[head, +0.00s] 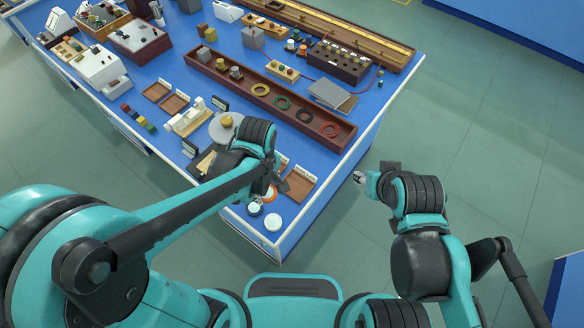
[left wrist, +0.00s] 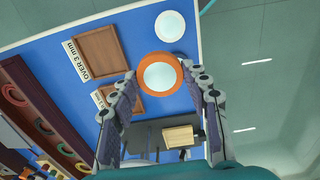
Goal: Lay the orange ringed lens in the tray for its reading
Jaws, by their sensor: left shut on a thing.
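The orange ringed lens (left wrist: 160,75) has a pale glass centre and sits between the fingertips of my left gripper (left wrist: 160,72) in the left wrist view. In the head view the orange ring (head: 271,193) is partly hidden by my left gripper (head: 272,187), near the bench's front corner. My left gripper is shut on its rim. A brown tray labelled "OVER 3 mm" (left wrist: 98,53) lies beside the lens; it also shows in the head view (head: 299,184). A second labelled tray (left wrist: 128,104) is partly covered by a finger. My right gripper (head: 360,178) is off the bench's right side; its fingers are too small to read.
White-topped round pieces (head: 273,222) stand at the front corner near the lens. A long brown trough (head: 290,117) with coloured rings crosses the bench behind. A pale block on a dark device (left wrist: 180,136) is close to my left gripper. Floor is clear right of the bench.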

